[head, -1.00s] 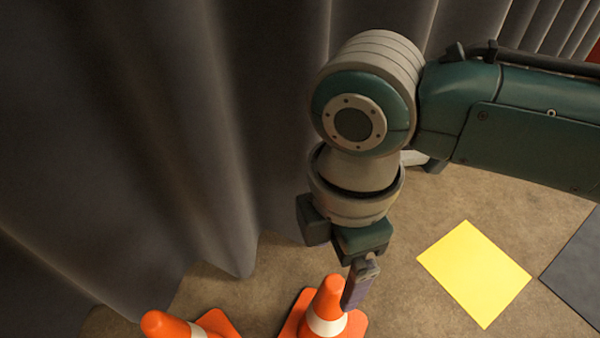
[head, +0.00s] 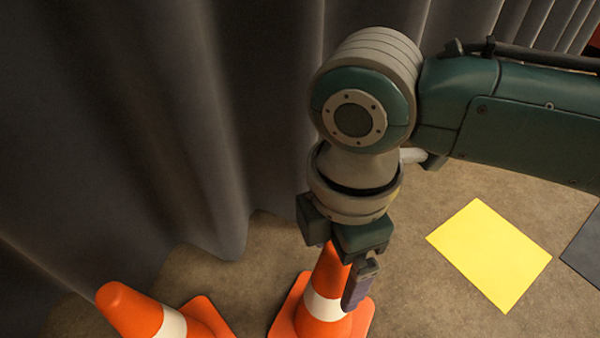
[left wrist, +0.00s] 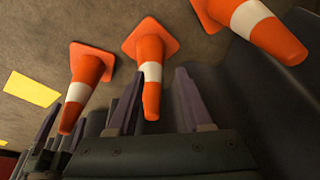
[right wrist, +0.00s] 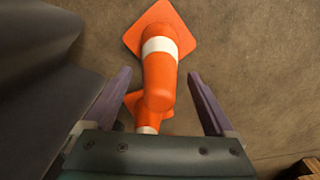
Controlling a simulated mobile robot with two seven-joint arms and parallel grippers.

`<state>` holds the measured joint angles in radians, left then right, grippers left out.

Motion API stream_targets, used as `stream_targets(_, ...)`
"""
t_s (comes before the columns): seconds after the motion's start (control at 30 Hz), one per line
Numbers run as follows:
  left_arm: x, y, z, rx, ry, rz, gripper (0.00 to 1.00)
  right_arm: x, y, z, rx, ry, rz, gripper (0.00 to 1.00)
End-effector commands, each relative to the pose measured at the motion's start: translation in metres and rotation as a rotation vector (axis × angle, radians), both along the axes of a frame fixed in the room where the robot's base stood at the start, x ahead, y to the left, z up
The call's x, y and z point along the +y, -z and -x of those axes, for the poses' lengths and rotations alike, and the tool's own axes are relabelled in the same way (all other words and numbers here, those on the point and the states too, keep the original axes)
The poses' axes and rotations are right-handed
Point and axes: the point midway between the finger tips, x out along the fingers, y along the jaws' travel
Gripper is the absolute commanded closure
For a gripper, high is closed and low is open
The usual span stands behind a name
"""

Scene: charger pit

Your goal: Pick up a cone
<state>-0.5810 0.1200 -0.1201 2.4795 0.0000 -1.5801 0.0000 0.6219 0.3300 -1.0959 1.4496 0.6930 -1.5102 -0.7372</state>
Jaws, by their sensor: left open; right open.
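An orange cone with a white band (head: 322,309) stands on the floor in the head view, its top hidden by my right gripper (head: 356,288). In the right wrist view this cone (right wrist: 160,72) shows between the open fingers, apart from both. A second cone (head: 143,312) is at the lower left of the head view. Part of another cone (right wrist: 146,121) shows behind the first in the right wrist view. My left gripper (left wrist: 155,87) is open and empty; it sees a middle cone (left wrist: 151,72) between its fingers, a left cone (left wrist: 80,90) and a right cone (left wrist: 247,18).
A dark curtain (head: 130,130) fills the left and back of the head view, close behind the cones. A yellow square (head: 489,255) lies flat on the brown floor to the right, with a dark mat (head: 585,250) beside it. Floor between cone and square is clear.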

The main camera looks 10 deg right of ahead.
Motion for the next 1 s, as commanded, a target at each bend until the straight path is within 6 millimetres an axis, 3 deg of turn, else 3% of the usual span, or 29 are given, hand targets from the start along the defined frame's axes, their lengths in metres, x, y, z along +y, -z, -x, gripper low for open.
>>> stream_targets(0.07,0.0,-0.0011,-0.0001,0.0,0.0,0.0,0.5,-0.0001,-0.001,0.0,0.0,0.0,0.0,0.12)
stream_targets(0.83,-0.0001,-0.0013,-0.0004,-0.002,0.0,0.0,0.5,0.0,-0.0008,0.0001,0.0,0.0,0.0,0.98)
stream_targets(1.0,-0.0001,-0.0013,-0.0005,-0.002,0.0,0.0,0.5,0.0,-0.0008,0.0002,0.0,0.0,0.0,1.0)
